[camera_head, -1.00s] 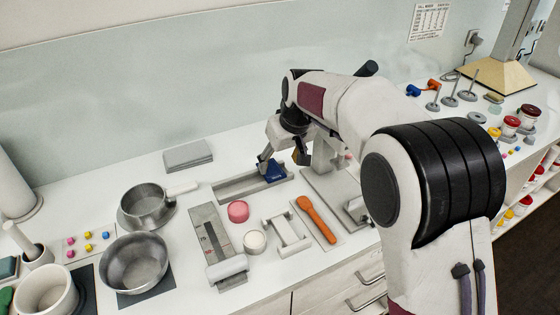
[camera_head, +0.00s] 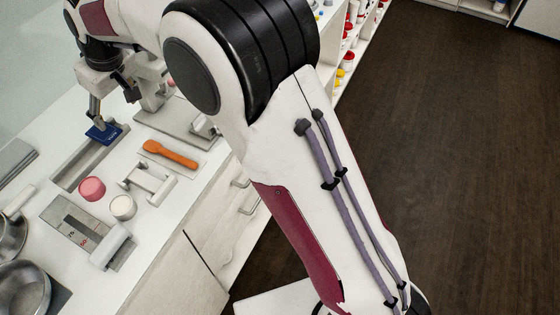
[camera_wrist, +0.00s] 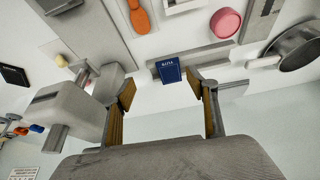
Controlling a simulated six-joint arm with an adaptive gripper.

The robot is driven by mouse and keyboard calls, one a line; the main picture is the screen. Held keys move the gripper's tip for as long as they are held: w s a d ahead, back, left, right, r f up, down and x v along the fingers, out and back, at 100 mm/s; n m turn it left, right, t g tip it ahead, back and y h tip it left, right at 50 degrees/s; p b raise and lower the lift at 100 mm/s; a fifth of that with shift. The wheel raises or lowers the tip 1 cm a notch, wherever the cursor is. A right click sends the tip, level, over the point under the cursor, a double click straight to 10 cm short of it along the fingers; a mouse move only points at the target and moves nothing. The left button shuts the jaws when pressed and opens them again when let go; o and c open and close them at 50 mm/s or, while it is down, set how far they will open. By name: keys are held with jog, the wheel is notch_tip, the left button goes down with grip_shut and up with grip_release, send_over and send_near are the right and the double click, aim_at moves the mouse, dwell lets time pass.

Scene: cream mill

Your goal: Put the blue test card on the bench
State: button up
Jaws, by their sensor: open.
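The blue test card (camera_head: 103,134) sits at the far end of a long grey trough (camera_head: 75,172) on the white bench (camera_head: 150,215). My gripper (camera_head: 114,108) is just above and behind the card, with one finger appearing close to the card's upper edge. In the wrist view my gripper (camera_wrist: 160,88) is open, and the card (camera_wrist: 168,70) shows between the two fingertips with white lettering near its top. A gap shows on both sides of the card there. Whether a finger touches it, I cannot tell.
An orange spoon (camera_head: 170,154), a pink-topped jar (camera_head: 92,188), a white jar (camera_head: 122,207), a white stand (camera_head: 147,184) and a grey gauge plate (camera_head: 80,230) stand nearby. Metal pans (camera_head: 22,288) are at left. Bare bench shows toward the front edge.

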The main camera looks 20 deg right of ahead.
jog(key=s+d+r+m, duration=0.1)
jog(key=s+d+r, duration=0.25)
jog(key=d, duration=0.35)
jog(key=s+d+r+m+t+h, duration=0.1)
jog(key=s+d+r+m, duration=0.15)
jog(key=s+d, duration=0.35)
jog(key=s+d+r+m, duration=0.1)
jog(key=s+d+r, duration=0.3)
jog(key=d, duration=0.5)
jog(key=s+d+f+m+h, duration=0.1)
jog(key=s+d+f+m, duration=0.1)
jog(key=s+d, duration=0.4)
jog(key=s+d+f+m+t+h, duration=0.1)
jog(key=s+d, duration=0.5)
jog(key=s, duration=0.8)
jog(key=shift+d+f+m, duration=0.15)
jog(key=shift+f+m, duration=0.3)
jog(key=shift+f, duration=0.25)
jog(key=shift+o, duration=0.7)
